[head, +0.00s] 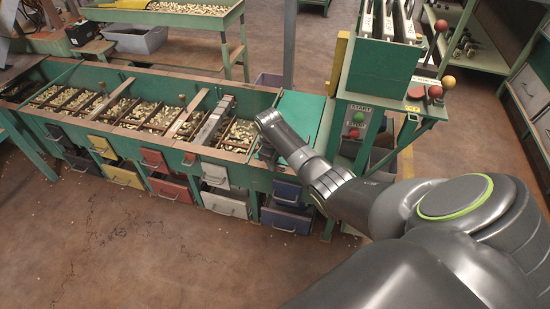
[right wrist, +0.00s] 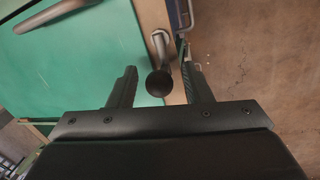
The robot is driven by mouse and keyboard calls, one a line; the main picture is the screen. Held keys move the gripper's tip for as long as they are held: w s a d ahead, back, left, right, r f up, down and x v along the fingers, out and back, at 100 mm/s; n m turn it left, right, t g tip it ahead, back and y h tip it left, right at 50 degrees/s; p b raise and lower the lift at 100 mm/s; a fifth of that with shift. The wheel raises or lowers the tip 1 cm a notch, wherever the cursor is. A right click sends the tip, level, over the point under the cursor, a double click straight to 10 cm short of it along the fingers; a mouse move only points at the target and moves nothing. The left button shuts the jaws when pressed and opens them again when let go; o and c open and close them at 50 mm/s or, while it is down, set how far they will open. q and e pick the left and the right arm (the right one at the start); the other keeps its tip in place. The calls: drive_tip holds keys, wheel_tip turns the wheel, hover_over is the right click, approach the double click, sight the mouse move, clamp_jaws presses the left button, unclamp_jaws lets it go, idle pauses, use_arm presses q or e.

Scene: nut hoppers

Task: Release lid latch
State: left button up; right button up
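The green lid (head: 303,109) lies at the right end of the long green hopper bench. In the right wrist view the lid (right wrist: 85,75) fills the left side and carries a grey bar handle (right wrist: 50,16). The latch (right wrist: 161,44) is a metal lever at the lid's right edge, ending in a round black knob (right wrist: 158,84). My right gripper (right wrist: 159,74) is open, with one finger on each side of the knob; I cannot tell whether either touches it. In the head view my right wrist hides the latch. My left gripper is not in view.
Hopper compartments (head: 107,107) full of brass-coloured nuts run left along the bench. Coloured drawers (head: 170,186) hang below. The floor in front (head: 130,250) is mostly free.

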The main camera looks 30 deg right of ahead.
drive_tip(key=shift+r, duration=0.2)
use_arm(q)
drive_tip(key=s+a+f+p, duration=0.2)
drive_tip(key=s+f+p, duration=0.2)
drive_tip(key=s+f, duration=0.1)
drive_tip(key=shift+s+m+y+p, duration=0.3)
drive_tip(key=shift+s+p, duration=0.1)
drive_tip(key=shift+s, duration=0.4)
use_arm(e)
drive_tip(key=v, duration=1.7)
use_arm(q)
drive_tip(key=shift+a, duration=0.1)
